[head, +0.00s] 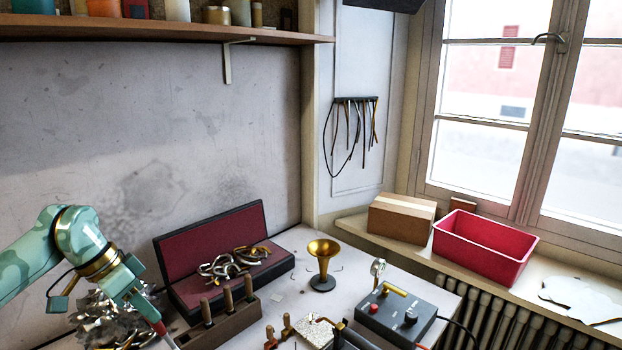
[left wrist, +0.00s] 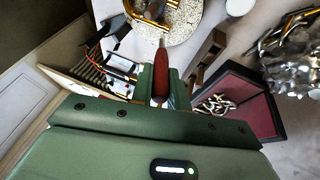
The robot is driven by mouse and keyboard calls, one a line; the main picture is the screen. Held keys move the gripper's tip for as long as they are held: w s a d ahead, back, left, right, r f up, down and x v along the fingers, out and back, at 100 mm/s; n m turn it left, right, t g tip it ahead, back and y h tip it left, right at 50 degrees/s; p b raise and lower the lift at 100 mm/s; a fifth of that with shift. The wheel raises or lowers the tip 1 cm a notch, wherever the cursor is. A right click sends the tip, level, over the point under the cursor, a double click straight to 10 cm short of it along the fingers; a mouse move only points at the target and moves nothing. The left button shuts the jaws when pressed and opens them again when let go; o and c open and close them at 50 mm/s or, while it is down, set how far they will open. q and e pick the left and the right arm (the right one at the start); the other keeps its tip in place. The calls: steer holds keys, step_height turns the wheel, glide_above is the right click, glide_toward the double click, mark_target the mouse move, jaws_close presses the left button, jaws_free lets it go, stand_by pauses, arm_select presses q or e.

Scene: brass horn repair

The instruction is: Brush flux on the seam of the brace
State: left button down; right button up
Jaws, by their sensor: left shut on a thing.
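My left gripper (head: 150,312) is at the lower left in the head view, shut on a brush with a dark red handle (head: 160,328). In the left wrist view the handle (left wrist: 160,85) stands between my fingers (left wrist: 160,76), and its thin metal front end points at a pale speckled round pad (left wrist: 185,27). Brass pieces (left wrist: 150,12) lie at that pad, cut by the top edge; I cannot tell which is the brace, nor see its seam. The brush tip is too small to tell whether it touches. My right gripper is not in view.
An open dark-red-lined case (head: 205,238), a wooden rack with handled tools (head: 228,325) and crumpled silvery metal (head: 95,312) stand near my left arm. A brass funnel (head: 323,255) and a grey control box (head: 397,315) stand to the right. A red bin (head: 485,247) is on the sill.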

arm_select(q)
steer(key=s+d+f+m+g+p, duration=0.1)
steer(key=s+d+f+m+p, duration=0.2)
steer(key=s+d, duration=0.95)
steer(key=w+a+f+m+t+p, duration=0.1)
steer(key=w+a+f+p, duration=0.1)
steer(key=w+a+p, duration=0.45)
steer(key=s+b+x, duration=0.1)
steer(key=b+x, duration=0.3)
steer(key=x, duration=0.2)
steer(key=shift+a+f, duration=0.2)
steer(key=shift+a, duration=0.05)
steer(key=shift+f, duration=0.1)
